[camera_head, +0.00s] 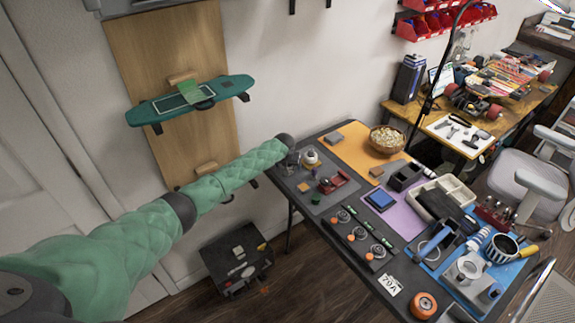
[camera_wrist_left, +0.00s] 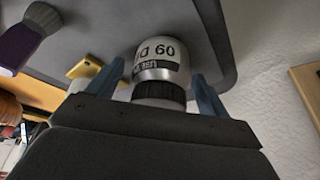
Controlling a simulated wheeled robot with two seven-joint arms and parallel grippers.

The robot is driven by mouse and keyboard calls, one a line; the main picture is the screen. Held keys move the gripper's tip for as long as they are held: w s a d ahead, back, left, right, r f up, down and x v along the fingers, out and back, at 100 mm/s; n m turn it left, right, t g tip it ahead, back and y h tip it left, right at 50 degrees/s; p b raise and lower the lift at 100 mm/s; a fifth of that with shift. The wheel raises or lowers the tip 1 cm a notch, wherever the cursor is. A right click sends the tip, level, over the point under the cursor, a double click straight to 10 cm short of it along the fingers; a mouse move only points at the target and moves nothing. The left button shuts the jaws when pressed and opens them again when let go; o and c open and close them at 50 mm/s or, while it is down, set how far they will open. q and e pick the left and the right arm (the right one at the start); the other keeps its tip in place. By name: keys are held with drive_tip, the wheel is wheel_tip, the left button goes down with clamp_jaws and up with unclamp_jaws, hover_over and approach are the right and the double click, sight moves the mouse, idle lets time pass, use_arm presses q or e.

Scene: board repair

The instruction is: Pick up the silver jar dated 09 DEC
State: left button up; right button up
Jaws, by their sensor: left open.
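The silver jar (camera_wrist_left: 158,52) shows upside down in the left wrist view, with "09 D" in dark print on a white label and a black ribbed part nearest the gripper. The rest of the date is hidden from this side. My left gripper (camera_wrist_left: 164,88) is open, with one blue-grey finger on each side of the jar and gaps between. In the head view the jar (camera_head: 311,157) stands near the table's far left corner, and my left gripper (camera_head: 292,160) is at it from the left. My right gripper is not in view.
A dark mat (camera_head: 318,200) lies under the jar. A red object (camera_head: 333,181) and small blocks lie close by; a purple-handled brush (camera_wrist_left: 28,35) shows in the left wrist view. A wooden bowl (camera_head: 386,141) stands farther right. The wall is close behind the table.

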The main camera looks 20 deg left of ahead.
use_arm(q)
drive_tip(key=shift+f, duration=0.15)
drive_tip(key=shift+w, duration=0.1)
drive_tip(key=c, duration=1.1)
drive_tip(key=shift+c, duration=0.2)
